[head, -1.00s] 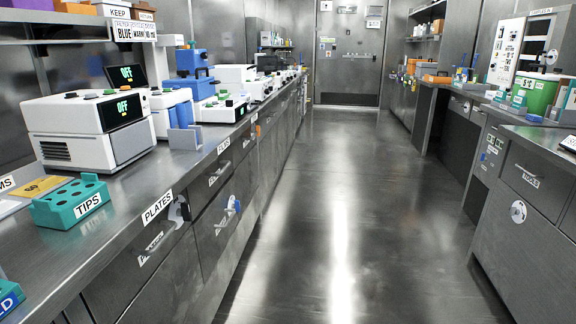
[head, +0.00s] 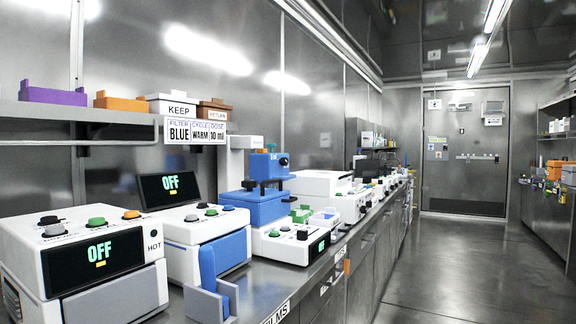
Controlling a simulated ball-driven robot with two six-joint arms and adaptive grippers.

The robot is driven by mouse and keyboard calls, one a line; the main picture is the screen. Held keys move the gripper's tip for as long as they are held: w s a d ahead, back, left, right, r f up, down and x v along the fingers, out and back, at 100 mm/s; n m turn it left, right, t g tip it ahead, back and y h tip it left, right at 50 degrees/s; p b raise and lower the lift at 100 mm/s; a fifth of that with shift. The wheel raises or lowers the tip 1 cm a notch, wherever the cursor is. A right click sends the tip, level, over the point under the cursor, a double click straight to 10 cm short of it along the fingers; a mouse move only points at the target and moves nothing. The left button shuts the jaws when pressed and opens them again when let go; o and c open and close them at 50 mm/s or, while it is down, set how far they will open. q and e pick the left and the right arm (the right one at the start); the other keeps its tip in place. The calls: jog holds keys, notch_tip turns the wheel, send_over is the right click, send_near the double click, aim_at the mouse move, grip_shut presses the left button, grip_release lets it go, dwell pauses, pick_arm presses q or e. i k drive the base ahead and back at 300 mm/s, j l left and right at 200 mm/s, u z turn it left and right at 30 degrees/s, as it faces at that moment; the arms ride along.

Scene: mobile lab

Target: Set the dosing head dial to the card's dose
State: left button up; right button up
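The card (head: 195,131) hangs from the shelf edge on the left wall and reads FILTER BLUE, CYCLE WARM, DOSE 10 ml. A blue device (head: 262,205) with a blue upper block stands on the bench beyond the nearer machines. A small dark round knob (head: 284,161) shows on the side of its upper block; I cannot tell whether this is the dosing head dial, and no setting is readable. Neither of my grippers is in view.
A white machine (head: 25,240) marked HOT, its display reading OFF, is nearest at left. Beside it is a white machine with a blue front (head: 225,254). Bins and boxes line the shelf (head: 60,112). The aisle floor (head: 445,285) is clear up to the door (head: 465,165).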

aim_at(283, 161)
jog(key=i+l+u, duration=0.15)
jog(key=u, duration=0.25)
jog(key=i+l+u, duration=0.2)
jog(key=u, duration=0.15)
jog(key=i+l+u, duration=0.25)
jog(key=u, duration=0.15)
